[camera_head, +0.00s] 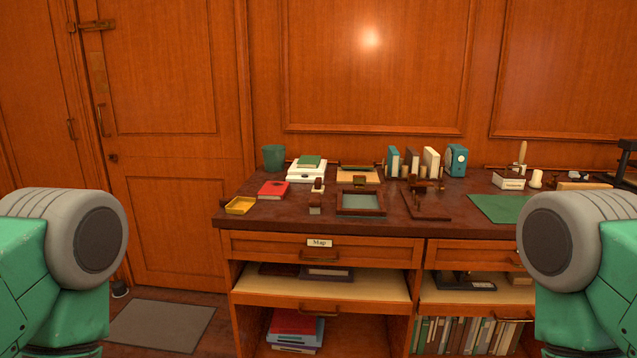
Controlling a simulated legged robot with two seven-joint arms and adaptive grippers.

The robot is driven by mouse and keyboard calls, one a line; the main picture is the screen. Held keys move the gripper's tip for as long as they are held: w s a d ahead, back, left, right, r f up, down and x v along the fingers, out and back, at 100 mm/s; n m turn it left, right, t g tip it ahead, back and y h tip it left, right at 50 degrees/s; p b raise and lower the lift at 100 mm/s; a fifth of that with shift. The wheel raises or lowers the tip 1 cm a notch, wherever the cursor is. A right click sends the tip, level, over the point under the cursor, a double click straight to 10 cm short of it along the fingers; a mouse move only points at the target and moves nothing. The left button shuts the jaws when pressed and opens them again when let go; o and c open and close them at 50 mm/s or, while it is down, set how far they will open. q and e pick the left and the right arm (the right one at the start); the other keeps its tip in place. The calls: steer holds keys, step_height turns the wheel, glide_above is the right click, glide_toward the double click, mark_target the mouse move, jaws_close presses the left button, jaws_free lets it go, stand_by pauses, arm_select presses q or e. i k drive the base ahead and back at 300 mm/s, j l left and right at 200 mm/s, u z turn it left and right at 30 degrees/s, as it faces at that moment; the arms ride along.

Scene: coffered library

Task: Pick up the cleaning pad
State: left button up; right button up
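I cannot tell for certain which item is the cleaning pad. Small candidates on the wooden desk (455,208) are a brown-and-grey block (315,208) near the front edge and a similar brown-and-white block (318,186) just behind it. Other small pale items lie at the right end of the desk, too small to identify. Only thick green and grey parts of my arms show at the lower left and lower right. Neither gripper is in view.
A yellow tray (240,206), red book (273,190), dark green cup (273,158) and dark-framed tray (361,210) stand on the desk. Upright books (412,162) are at the back, a green mat (498,208) at right. Shelves are below. A grey floor mat (160,325) lies left.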

mark_target(317, 187)
steer(key=i+z, duration=0.2)
steer(key=i, duration=0.35)
steer(key=i+j+z, duration=0.15)
steer(key=i, duration=0.35)
steer(key=i+j+z, duration=0.2)
steer(key=i, duration=0.3)
